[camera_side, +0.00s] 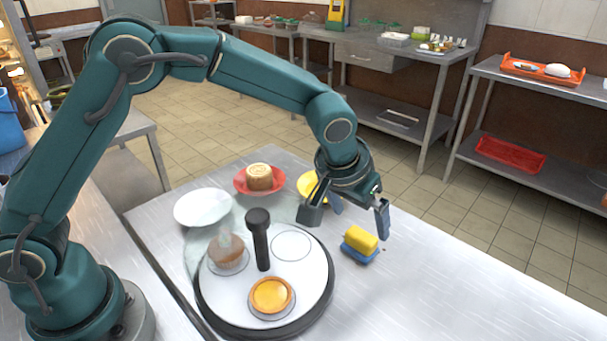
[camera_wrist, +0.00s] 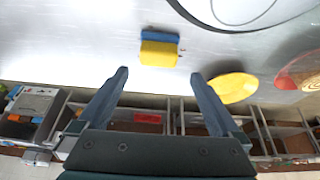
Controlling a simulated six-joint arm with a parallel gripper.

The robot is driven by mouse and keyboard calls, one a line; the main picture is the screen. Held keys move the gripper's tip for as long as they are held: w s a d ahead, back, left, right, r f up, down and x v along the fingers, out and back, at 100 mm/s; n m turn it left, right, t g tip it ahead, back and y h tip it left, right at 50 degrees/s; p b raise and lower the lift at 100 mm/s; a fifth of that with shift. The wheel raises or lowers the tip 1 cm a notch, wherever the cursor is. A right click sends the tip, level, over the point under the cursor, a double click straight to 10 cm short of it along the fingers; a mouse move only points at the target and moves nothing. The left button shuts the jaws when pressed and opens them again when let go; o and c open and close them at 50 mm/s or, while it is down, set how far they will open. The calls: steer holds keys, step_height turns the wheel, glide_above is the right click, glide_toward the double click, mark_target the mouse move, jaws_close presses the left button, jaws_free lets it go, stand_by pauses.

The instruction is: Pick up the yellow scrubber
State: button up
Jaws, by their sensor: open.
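The yellow scrubber (camera_side: 361,239) is a small block with a blue layer under it, lying on the metal table. It also shows in the wrist view as a yellow block (camera_wrist: 159,53) with a blue edge, ahead of the fingertips and roughly between their lines. My gripper (camera_side: 350,215) is open and empty, above the table beside the scrubber and apart from it. In the wrist view my gripper (camera_wrist: 159,74) shows two blue-grey fingers spread wide with nothing between them.
A round turntable (camera_side: 222,284) with a black post (camera_side: 259,238) holds a brown item and an orange dish (camera_side: 271,295). A white plate (camera_side: 202,207), a red plate (camera_side: 243,182) and a yellow plate (camera_side: 307,186) stand behind. The table right of the scrubber is clear.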

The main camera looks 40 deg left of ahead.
mark_target(363, 234)
steer(key=shift+d+f, duration=0.25)
steer(key=shift+f, duration=0.6)
steer(key=shift+x, duration=2.05)
steer(key=shift+s, duration=0.1)
steer(key=c, duration=1.4)
steer(key=shift+r, duration=0.45)
steer(key=shift+c, duration=0.3)
steer(key=r, duration=0.3)
steer(key=shift+a+r, duration=0.25)
steer(key=shift+r, duration=0.05)
steer(key=s+a+r, duration=0.1)
steer(key=a+r, duration=0.5)
steer(key=a, duration=0.5)
steer(key=shift+s+r, duration=0.25)
steer(key=shift+s, duration=0.15)
